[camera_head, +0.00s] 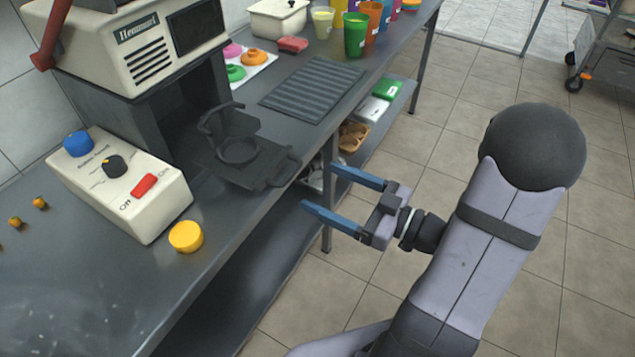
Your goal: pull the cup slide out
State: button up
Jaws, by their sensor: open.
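The cup slide (256,165) is a dark grey tray with a round ring and a handle at its front right end. It sits on the counter at the foot of the beige press (133,47), in front of the dark opening, and its handle reaches close to the counter's edge. My gripper (318,187) has two blue fingers spread apart with nothing between them. It is to the right of the slide's handle, beyond the counter's edge, and apart from it. How far the slide sits inside the press is hard to tell.
A control box (120,183) with knobs and a red switch stands left of the slide, with a yellow button (186,236) beside it. A ribbed dark mat (312,88) lies behind. Coloured cups (355,35) stand at the back. A lower shelf (396,105) holds boxes.

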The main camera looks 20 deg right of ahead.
jog(key=shift+s+d, duration=0.45)
dwell(0.3)
